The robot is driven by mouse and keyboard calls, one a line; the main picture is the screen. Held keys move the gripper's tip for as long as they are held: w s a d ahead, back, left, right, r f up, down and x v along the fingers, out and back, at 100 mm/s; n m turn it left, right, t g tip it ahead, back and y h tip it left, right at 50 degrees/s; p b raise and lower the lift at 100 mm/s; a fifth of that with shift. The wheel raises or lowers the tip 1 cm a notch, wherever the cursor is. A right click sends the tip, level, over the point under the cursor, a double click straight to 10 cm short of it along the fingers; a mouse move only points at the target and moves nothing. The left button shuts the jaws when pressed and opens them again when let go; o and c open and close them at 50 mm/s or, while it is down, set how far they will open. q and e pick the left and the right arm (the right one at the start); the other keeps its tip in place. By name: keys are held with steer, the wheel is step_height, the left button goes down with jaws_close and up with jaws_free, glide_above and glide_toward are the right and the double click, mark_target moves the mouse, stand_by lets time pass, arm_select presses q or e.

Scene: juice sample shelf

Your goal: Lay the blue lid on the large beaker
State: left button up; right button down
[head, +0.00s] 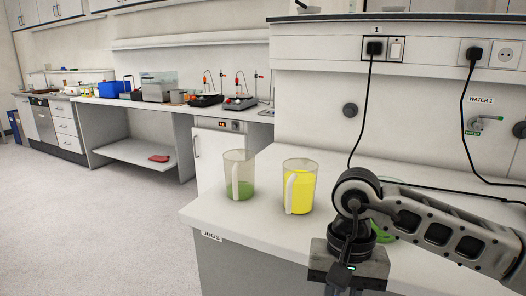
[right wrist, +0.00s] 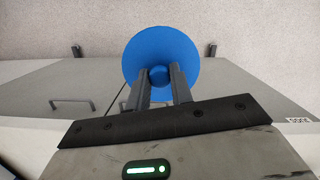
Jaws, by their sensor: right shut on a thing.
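The blue lid (right wrist: 140,55) is a round disc with a knob (right wrist: 159,75), seen in the right wrist view. My right gripper (right wrist: 160,82) is shut on the lid's knob, one finger on each side. In the head view the right gripper's body points down at the counter's front edge; its fingers and the lid are out of the picture. I cannot make out a large beaker in either view. Two handled jugs stand upright on the counter: one with green liquid (head: 239,178), one with yellow liquid (head: 301,188). My left gripper is not in view.
The white counter (head: 225,219) carries a "JUGS" label on its front edge. A green item (head: 386,238) lies mostly hidden behind my right arm. Black cables hang from wall sockets (head: 384,48) onto the counter. Open floor (head: 90,220) lies to the left.

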steer(key=s+f+n, duration=0.1)
steer(key=n, duration=0.1)
steer(key=s+a+f+n, duration=0.1)
steer(key=s+n, duration=0.1)
steer(key=shift+a+h, duration=0.1)
steer(key=shift+h, duration=0.2)
steer(key=shift+d+n, duration=0.3)
steer(key=w+d+m, duration=0.1)
steer(key=d+m, duration=0.1)
steer(key=d, duration=0.5)
steer(key=shift+w+d+f, duration=0.2)
steer(key=shift+a, duration=0.1)
